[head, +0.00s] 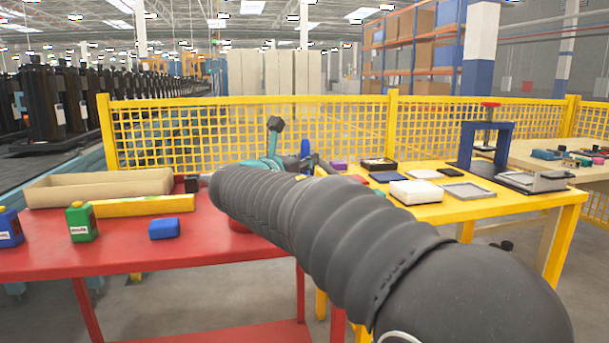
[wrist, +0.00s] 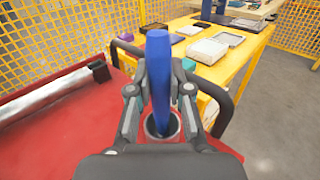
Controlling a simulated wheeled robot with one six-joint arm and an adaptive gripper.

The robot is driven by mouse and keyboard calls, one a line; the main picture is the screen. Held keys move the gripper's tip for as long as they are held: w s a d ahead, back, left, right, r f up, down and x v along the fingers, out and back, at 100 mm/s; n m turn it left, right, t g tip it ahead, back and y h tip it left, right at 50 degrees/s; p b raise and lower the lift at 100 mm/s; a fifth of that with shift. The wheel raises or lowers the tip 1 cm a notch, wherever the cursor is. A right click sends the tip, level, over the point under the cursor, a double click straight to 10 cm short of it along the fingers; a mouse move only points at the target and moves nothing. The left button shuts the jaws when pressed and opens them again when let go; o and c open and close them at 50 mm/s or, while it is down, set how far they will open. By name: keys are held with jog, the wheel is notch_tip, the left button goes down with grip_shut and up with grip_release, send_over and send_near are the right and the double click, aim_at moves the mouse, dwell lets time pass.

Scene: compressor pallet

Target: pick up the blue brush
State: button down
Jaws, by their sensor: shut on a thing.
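The blue brush (wrist: 159,60) stands upright between the fingers of my gripper (wrist: 160,90) in the wrist view, and the gripper is shut on it. Its lower end is over or inside a round, grey-rimmed opening (wrist: 152,128); I cannot tell which. In the head view a small blue piece, probably the brush top (head: 305,148), shows behind my dark ribbed arm. The arm hides most of the gripper there.
A yellow table (head: 450,208) with boxes and trays adjoins at right. A yellow mesh fence (head: 350,130) stands behind.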

notch_tip(320, 180, up, 10)
jog(key=shift+p, duration=0.9)
dwell(1.8)
